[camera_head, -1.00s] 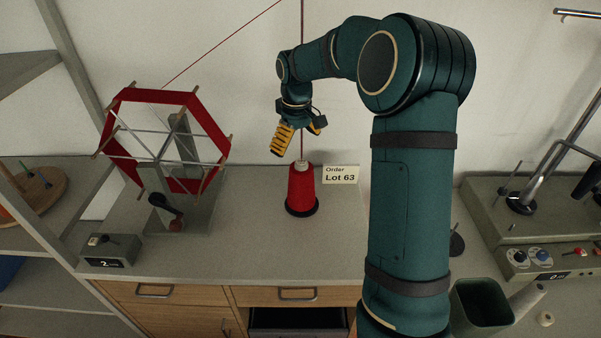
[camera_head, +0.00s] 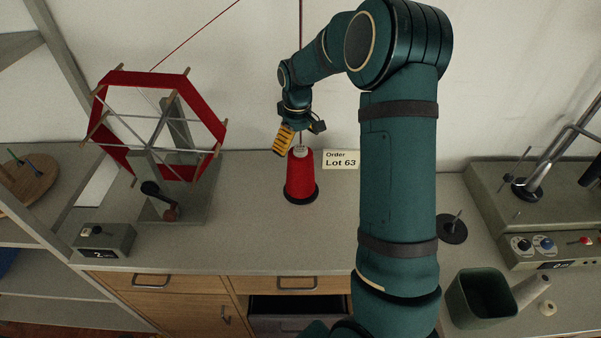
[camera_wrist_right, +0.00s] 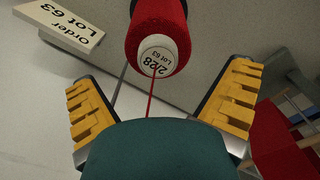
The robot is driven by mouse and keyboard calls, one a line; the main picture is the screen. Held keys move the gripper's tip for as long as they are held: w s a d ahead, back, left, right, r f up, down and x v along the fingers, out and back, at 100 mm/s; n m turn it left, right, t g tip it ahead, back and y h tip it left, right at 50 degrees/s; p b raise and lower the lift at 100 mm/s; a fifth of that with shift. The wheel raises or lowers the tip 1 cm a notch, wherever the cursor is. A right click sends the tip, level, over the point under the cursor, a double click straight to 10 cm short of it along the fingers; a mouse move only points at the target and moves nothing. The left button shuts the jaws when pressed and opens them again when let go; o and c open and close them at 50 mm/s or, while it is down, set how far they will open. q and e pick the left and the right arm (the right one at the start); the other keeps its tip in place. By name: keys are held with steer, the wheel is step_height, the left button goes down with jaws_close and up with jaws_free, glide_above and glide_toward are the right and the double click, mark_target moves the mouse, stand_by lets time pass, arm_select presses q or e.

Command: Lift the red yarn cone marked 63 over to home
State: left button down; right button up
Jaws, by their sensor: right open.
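The red yarn cone (camera_head: 300,182) stands upright on a dark round base on the grey bench. A card beside it reads "Order Lot 63" (camera_head: 341,160). My right gripper (camera_head: 292,141) hangs just above the cone's top, with its yellow-padded fingers pointing down. In the right wrist view, the cone (camera_wrist_right: 158,25) shows between and beyond the open fingers of the right gripper (camera_wrist_right: 160,80); its white top reads "Lot 63". Nothing is held between the fingers. A red strand runs up from the cone's top. My left gripper is out of view.
A reel wound with red yarn (camera_head: 205,108) stands left of the cone. A dark disc with an upright pin (camera_head: 452,229) sits right of my arm. A green bin (camera_head: 481,300) and a machine with knobs (camera_head: 545,225) are farther right. A drawer (camera_head: 298,308) is open below.

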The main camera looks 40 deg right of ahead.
mark_target(300, 158)
steer(key=f, duration=0.2)
steer(key=s+f, duration=0.1)
steer(key=f, duration=0.1)
steer(key=shift+s, duration=0.15)
steer(key=shift+f, duration=0.65)
steer(key=c, duration=1.3)
